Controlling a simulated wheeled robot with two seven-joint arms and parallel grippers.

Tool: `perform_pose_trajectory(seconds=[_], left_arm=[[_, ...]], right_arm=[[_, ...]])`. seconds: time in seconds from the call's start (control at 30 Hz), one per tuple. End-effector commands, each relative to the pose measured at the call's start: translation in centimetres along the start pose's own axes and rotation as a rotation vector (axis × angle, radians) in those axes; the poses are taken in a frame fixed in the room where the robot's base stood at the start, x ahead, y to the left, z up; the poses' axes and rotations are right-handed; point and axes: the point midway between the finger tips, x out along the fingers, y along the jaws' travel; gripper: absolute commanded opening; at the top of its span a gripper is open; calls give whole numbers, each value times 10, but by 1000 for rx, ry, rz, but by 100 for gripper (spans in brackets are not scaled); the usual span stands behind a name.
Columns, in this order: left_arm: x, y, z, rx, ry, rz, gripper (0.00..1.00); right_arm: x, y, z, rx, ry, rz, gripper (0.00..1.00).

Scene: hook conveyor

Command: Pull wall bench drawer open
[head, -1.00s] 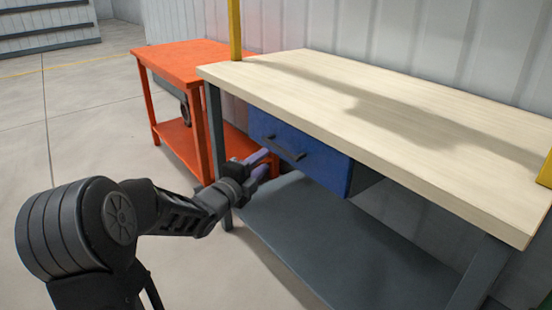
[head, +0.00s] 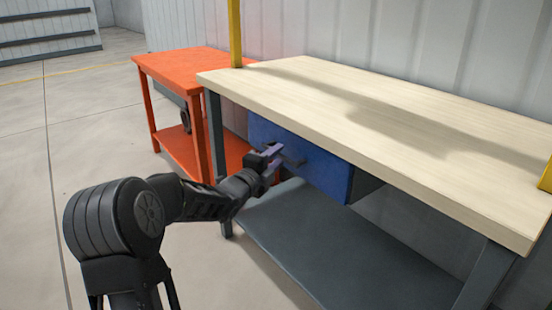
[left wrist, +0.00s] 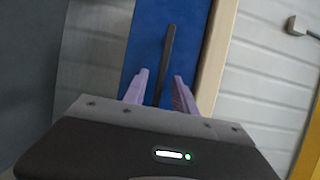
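The blue drawer (head: 318,171) hangs under the pale wooden top of the wall bench (head: 400,120). Its face looks flush, with a dark bar handle (head: 293,158) on it. My left gripper (head: 279,160) is at the handle, with its lilac fingers pointing at the drawer face. In the left wrist view, the fingers (left wrist: 157,88) are apart, one on each side of the handle (left wrist: 167,60), with gaps visible to it. The handle's near end is between the fingers. My right gripper does not show.
An orange table (head: 180,66) stands left of the bench. The bench has a grey lower shelf (head: 320,245) and a dark front leg (head: 215,135) close to my left forearm. Yellow posts (head: 235,35) rise by the bench. The floor at the left is clear.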

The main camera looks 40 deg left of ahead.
Motion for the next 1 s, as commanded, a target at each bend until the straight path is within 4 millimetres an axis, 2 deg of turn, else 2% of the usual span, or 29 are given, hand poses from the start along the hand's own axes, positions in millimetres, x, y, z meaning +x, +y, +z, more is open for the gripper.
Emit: perform_pose_trajectory(seconds=[0.13, 0.53, 1.0], left_arm=[[0, 0, 0, 0, 0, 0, 33], [0, 0, 0, 0, 0, 0, 0], [-1, 0, 0, 0, 0, 1, 0]], right_arm=[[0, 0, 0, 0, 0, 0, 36], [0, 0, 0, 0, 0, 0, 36], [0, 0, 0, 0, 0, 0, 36]])
